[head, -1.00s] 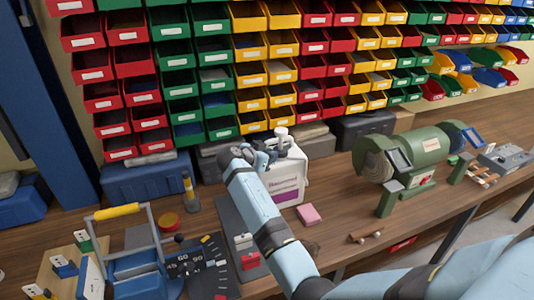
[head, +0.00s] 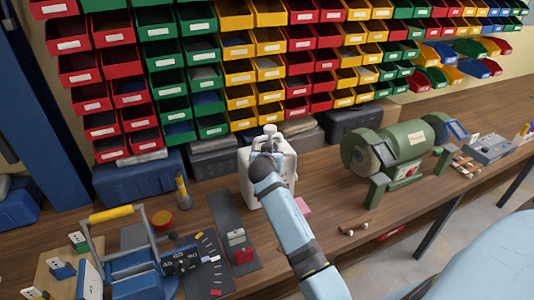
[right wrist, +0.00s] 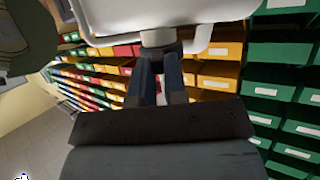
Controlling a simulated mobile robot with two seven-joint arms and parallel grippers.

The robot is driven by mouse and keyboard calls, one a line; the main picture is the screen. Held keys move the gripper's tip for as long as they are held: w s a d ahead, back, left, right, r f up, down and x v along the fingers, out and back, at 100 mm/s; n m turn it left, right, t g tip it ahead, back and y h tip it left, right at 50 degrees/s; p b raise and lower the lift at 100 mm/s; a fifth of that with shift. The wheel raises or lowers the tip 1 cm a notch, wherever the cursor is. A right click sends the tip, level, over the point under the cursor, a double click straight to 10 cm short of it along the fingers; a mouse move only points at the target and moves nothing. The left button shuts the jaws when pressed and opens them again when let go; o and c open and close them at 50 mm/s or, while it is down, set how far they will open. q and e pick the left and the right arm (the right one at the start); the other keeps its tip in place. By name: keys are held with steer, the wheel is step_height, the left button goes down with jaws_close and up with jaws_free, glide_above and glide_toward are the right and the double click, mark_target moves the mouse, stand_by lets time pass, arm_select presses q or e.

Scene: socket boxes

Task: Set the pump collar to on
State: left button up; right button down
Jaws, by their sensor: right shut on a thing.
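A white pump bottle (head: 249,187) stands upright on the workbench, with its white pump head (head: 270,131) on top. My right arm comes in from the lower right, and my right gripper (head: 267,154) is at the bottle's neck, just below the pump head. In the right wrist view, the two dark fingers (right wrist: 158,82) are shut on the pale collar (right wrist: 158,38), beside the white bottle body (right wrist: 165,12). The arm hides part of the bottle's front and its label. Any on or off mark on the collar is too small to tell. My left gripper is not in view.
A green bench grinder (head: 400,145) stands to the right. A pink block (head: 303,206) lies close to my right arm. A blue device with a yellow handle (head: 111,213) and a dark dial plate (head: 182,262) are at the left. Bin racks fill the wall behind.

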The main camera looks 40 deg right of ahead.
stand_by(0.4)
steer(key=c, duration=1.2)
jaws_free()
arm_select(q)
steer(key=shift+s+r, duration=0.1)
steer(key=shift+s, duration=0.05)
arm_select(e)
steer(key=shift+o, duration=0.2)
